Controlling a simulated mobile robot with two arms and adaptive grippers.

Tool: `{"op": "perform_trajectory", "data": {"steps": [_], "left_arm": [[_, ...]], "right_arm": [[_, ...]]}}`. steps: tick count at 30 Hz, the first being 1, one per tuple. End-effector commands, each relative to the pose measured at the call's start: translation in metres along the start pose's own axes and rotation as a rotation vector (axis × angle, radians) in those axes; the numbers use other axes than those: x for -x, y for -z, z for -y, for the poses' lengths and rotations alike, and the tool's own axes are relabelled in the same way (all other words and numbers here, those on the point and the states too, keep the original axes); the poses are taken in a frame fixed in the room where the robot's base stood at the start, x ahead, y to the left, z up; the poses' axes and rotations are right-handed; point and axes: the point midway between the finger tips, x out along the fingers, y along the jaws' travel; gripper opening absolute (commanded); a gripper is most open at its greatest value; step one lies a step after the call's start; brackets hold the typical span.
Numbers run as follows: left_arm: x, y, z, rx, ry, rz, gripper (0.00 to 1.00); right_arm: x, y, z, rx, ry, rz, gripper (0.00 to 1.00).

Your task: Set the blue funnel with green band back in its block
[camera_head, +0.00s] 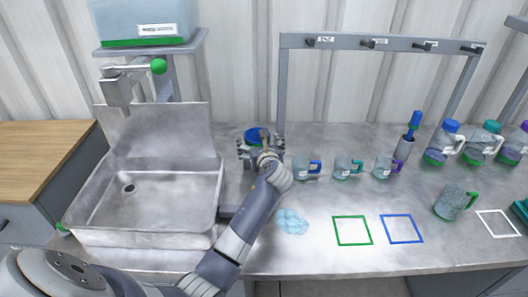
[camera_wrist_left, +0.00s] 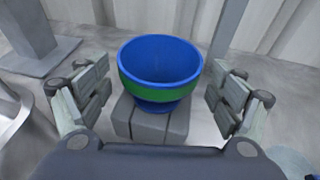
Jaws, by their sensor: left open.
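The blue funnel with a green band (camera_wrist_left: 158,85) stands upright on a grey block (camera_wrist_left: 150,123), its wide mouth facing up. It appears seated in the block, though the stem is hidden. In the head view the funnel (camera_head: 257,136) shows beyond my left wrist, just right of the sink. My left gripper (camera_wrist_left: 159,98) is open, with one finger on each side of the funnel and clear gaps between. In the head view my left gripper (camera_head: 261,150) is partly hidden by its own wrist. My right gripper is in neither view.
The steel sink (camera_head: 150,190) is at left. Several cups, including one with a blue handle (camera_head: 303,168), stand right of the gripper under a hook rack (camera_head: 375,43). A pale blue puddle (camera_head: 291,221) and green outline (camera_head: 352,230) are nearer the front. Jugs (camera_head: 442,143) stand at right.

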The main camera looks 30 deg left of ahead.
Motion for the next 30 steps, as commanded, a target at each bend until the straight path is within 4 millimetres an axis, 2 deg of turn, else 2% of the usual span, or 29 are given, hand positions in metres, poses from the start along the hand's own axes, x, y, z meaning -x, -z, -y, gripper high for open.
{"op": "perform_trajectory", "data": {"steps": [6, 13, 19, 30], "left_arm": [[0.042, -0.006, 0.004, 0.0, 0.002, 0.002, 0.86], [0.075, -0.007, 0.004, -0.001, 0.0, 0.001, 0.86], [0.084, -0.007, 0.004, 0.0, -0.001, 0.001, 0.86], [0.085, -0.007, 0.004, -0.001, -0.001, 0.001, 0.86]], "right_arm": [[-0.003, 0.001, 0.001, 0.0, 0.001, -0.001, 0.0], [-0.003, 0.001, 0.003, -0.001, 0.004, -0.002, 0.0], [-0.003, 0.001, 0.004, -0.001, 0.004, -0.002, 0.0], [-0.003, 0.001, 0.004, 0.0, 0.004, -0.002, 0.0]]}}
